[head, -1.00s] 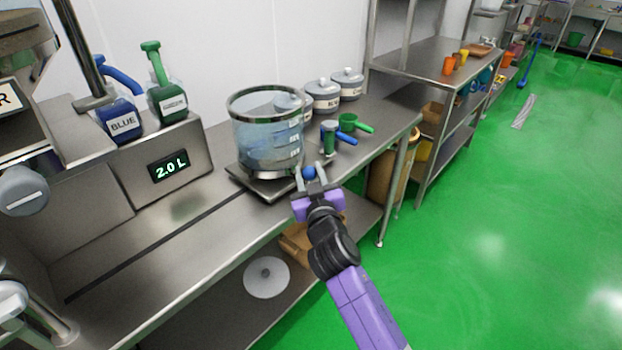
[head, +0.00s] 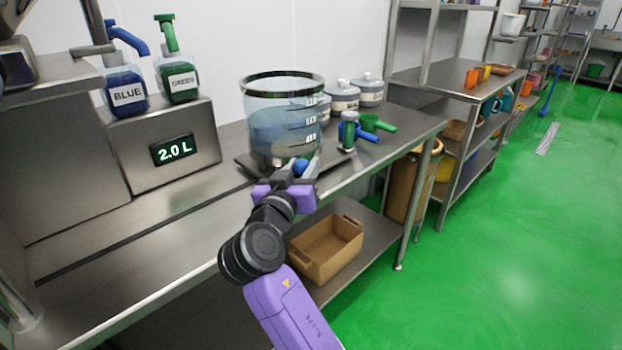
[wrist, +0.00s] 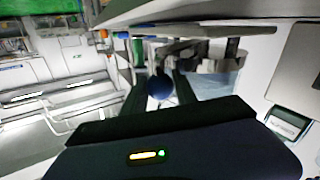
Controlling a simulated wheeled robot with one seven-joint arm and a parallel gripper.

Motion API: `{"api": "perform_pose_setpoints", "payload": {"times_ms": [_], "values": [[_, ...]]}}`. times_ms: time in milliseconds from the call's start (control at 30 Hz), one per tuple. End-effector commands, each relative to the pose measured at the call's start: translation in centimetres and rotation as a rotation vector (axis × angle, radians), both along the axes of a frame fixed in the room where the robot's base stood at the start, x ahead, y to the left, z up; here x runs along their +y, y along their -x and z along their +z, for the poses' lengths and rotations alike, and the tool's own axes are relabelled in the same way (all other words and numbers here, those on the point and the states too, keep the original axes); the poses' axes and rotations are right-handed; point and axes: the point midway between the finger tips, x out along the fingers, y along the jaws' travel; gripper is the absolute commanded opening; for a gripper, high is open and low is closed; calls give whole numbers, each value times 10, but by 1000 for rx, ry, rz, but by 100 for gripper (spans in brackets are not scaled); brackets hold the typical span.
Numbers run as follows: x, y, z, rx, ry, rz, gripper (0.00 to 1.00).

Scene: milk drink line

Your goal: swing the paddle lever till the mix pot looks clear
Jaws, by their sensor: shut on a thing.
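The mix pot (head: 262,97) is a clear, dark-rimmed vessel with white level marks, standing on a flat plate on the steel bench. Its lower part holds see-through blue liquid; I cannot make out streaks in it. The paddle lever's blue ball knob (head: 301,168) is low at the pot's front right. My gripper (head: 293,176) is shut on this knob. In the wrist view the knob (wrist: 159,88) sits between my two dark fingers (wrist: 160,95). The rest of the lever is mostly hidden by my gripper. A display (head: 173,149) reads 2.0 L.
A blue bottle (head: 125,93) and a green bottle (head: 179,80) stand on the steel housing at left. A box (head: 327,250) sits on the lower shelf. Green floor is open at right.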

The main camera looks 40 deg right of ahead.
Motion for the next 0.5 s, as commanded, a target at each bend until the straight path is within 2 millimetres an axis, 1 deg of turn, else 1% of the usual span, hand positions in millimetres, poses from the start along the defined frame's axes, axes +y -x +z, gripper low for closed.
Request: {"api": "perform_pose_setpoints", "payload": {"times_ms": [33,100,300,500], "values": [[4,-3,-4,0,-1,-22,0],[8,-5,-3,0,-1,-53,0],[18,-10,-2,0,-1,-48,0],[23,-14,0,1,0,-45,0]]}}
